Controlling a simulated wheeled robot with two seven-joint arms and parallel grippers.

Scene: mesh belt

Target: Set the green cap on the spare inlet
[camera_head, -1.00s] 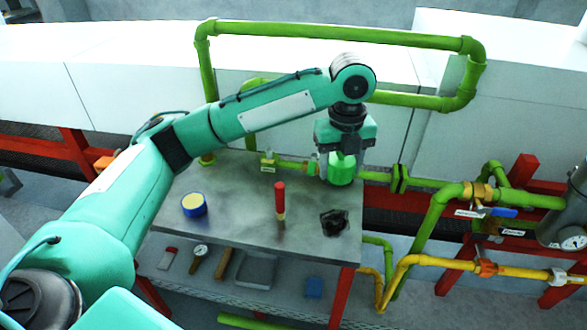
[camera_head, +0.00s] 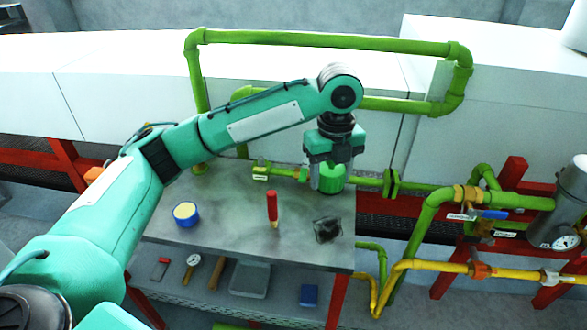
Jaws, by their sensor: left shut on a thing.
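My left gripper (camera_head: 331,160) reaches down over the back right of the grey workbench (camera_head: 235,230). It is shut on the green cap (camera_head: 331,181), a short bright green cylinder held below the fingers. The cap is beside the end of a short green pipe stub (camera_head: 287,173) with a valve and a yellow tag at its left. I cannot tell whether the cap touches the stub, or whether this stub is the spare inlet. My right gripper is not in view.
On the bench are a blue tin (camera_head: 186,214), a red-handled tool (camera_head: 272,208) and a dark crumpled lump (camera_head: 327,229). A green pipe loop (camera_head: 320,41) rises behind my arm. Flanged green pipe (camera_head: 390,183) and yellow pipe (camera_head: 430,264) run at the right.

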